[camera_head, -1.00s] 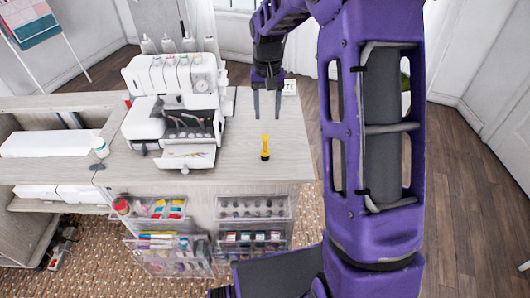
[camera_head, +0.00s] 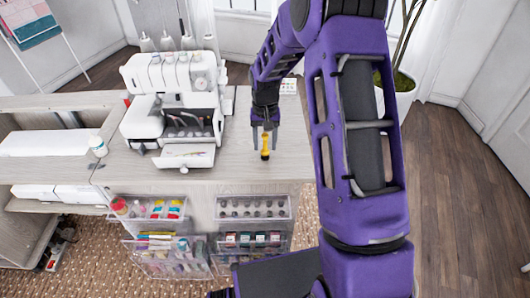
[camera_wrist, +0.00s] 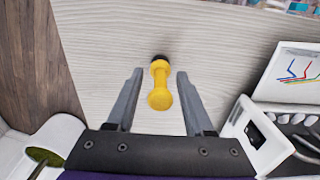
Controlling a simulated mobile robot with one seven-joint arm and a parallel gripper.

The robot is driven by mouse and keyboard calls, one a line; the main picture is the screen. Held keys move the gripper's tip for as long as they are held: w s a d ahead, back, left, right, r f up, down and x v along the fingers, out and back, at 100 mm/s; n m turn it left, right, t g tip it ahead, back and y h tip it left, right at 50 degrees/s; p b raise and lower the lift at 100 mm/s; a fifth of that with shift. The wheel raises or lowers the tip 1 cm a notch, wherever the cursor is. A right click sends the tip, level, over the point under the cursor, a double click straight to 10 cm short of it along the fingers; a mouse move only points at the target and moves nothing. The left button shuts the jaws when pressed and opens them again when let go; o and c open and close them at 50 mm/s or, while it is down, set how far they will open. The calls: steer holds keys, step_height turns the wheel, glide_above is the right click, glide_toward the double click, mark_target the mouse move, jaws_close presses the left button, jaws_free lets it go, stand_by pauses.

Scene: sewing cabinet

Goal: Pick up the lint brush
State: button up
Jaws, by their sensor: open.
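The lint brush is the small yellow tool (camera_head: 265,145) with a dark end, standing out on the pale wooden cabinet top (camera_head: 225,165). In the wrist view the yellow tool (camera_wrist: 160,88) lies between my two grey fingers, with a gap on each side. My gripper (camera_head: 265,140) is open and reaches down around the tool; its fingertips also show in the wrist view (camera_wrist: 160,74). I see no contact between the fingers and the tool. I cannot tell how high the fingertips are above the surface.
A white overlock machine (camera_head: 175,105) stands left of the tool, with an open front flap. A small white card (camera_head: 288,86) is at the back. Clear organizers (camera_head: 252,208) with supplies hang on the cabinet front.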

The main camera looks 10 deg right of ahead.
jaws_close()
steer(key=shift+r, duration=0.15)
step_height(320, 180, up, 10)
steer(key=shift+f+p, duration=0.1)
steer(key=shift+p, duration=0.45)
